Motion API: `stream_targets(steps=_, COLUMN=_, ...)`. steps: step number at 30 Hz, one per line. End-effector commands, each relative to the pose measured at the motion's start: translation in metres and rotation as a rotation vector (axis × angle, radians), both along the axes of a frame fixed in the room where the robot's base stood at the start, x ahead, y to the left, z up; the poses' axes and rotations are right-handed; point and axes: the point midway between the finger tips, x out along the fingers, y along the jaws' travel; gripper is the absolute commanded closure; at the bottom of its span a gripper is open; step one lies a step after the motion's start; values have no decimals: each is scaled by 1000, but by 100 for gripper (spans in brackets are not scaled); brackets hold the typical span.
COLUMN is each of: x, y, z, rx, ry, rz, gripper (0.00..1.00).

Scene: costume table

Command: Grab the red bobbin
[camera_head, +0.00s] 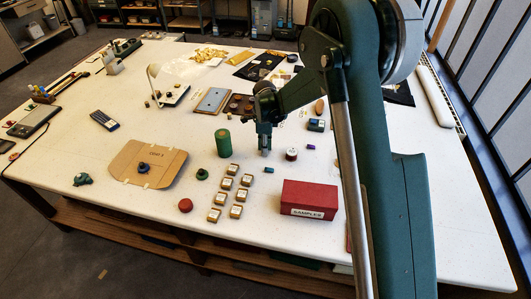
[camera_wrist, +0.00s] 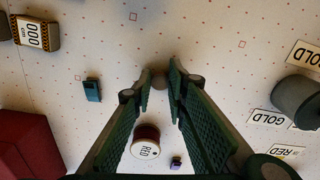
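The red bobbin (camera_head: 291,154) stands on the white table just right of my gripper (camera_head: 265,152) in the head view. I cannot tell the exact height of the tips above the table.
A small teal block (camera_head: 269,170) and a purple block (camera_head: 311,147) lie nearby. A green cylinder (camera_head: 223,143) stands left of my gripper, with several gold-coloured labelled blocks (camera_head: 225,184) in front. Bare table surrounds the bobbin closely.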

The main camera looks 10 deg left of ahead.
Motion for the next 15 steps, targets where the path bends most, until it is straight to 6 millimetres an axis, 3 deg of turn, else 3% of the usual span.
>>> stream_targets(steps=15, x=0, y=0, z=3, rx=0, ry=0, rz=0, gripper=92)
